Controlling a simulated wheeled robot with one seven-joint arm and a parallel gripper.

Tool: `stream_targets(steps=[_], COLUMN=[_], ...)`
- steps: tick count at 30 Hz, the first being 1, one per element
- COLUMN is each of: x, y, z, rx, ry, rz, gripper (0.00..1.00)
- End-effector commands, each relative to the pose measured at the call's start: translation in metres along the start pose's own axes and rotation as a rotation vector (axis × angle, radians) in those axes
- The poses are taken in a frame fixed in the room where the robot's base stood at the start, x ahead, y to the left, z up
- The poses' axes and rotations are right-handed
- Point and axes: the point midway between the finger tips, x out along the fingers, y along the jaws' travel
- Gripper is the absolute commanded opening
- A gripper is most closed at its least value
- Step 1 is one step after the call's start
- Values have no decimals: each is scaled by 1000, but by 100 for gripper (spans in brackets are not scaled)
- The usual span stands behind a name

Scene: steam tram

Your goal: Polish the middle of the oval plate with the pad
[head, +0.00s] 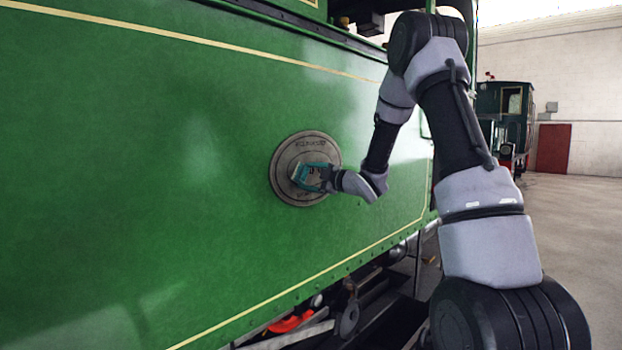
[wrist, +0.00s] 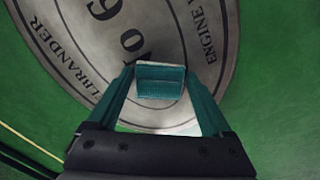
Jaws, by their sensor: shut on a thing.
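The oval plate (head: 288,151) is grey metal with raised lettering, fixed to the green side of the tram. It fills much of the wrist view (wrist: 210,35), where letters and digits show around its face. My gripper (head: 318,178) is at the plate's middle and is shut on the pad. The pad (wrist: 160,82) is a small teal block with a pale far edge, held between the two teal fingers. I cannot tell whether the pad touches the plate.
The flat green side panel (head: 140,150) surrounds the plate, with thin cream lines near its edges. Rods and a red part (head: 290,321) sit below the panel. Another dark green engine (head: 503,115) stands at the back right. The floor (head: 580,230) at right is clear.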

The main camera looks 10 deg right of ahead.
Motion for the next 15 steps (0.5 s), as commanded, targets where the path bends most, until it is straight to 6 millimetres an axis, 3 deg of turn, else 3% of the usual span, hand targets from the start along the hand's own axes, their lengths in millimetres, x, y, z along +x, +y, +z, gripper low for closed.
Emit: stream_targets(steps=[15], x=[1], y=[18], z=[30], rx=[-1], ry=[-3], rz=[1], gripper=[39])
